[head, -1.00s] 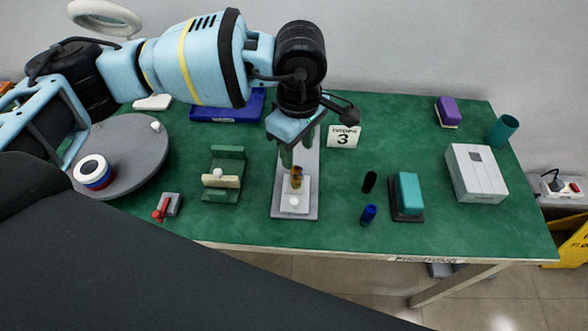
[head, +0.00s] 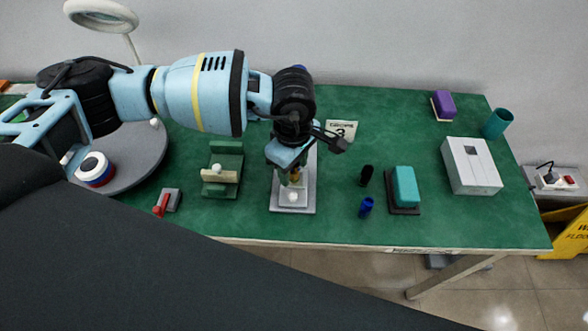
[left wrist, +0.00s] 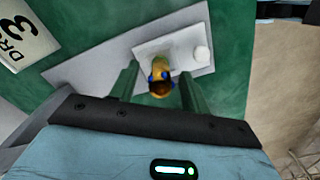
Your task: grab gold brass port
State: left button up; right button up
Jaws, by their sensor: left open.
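The gold brass port (left wrist: 161,66) stands on a white block (left wrist: 188,43) on a grey plate, beside a white knob. In the left wrist view its dark, blue-marked end faces me. In the head view the port (head: 296,179) shows small and partly hidden beneath my left gripper (head: 292,177). In the left wrist view the green fingers of my left gripper (left wrist: 158,84) are apart, one on each side of the port. I cannot tell whether either finger touches it. My right gripper is not in view.
A green fixture (head: 222,180) and a red-handled clamp (head: 161,205) are to the left. Black and blue cylinders (head: 366,207) and a teal-topped block (head: 405,187) are to the right. The front table edge is close.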

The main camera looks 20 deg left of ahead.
aim_at(295, 168)
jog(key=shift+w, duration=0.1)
pick_arm(q)
grip_shut()
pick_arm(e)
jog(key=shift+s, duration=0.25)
pick_arm(q)
jog(key=shift+r, duration=0.55)
jog(key=shift+s+d+r, duration=0.15)
jog(key=shift+s+r, duration=0.15)
jog(key=shift+r, duration=0.3)
jog(key=shift+s+d+r, duration=0.15)
jog(key=shift+s+r, duration=0.1)
jog(key=shift+r, duration=0.35)
jog(key=s+d+r+b, duration=0.1)
jog(key=s+d, duration=0.6)
jog(key=s, duration=0.6)
jog(key=shift+r, duration=0.25)
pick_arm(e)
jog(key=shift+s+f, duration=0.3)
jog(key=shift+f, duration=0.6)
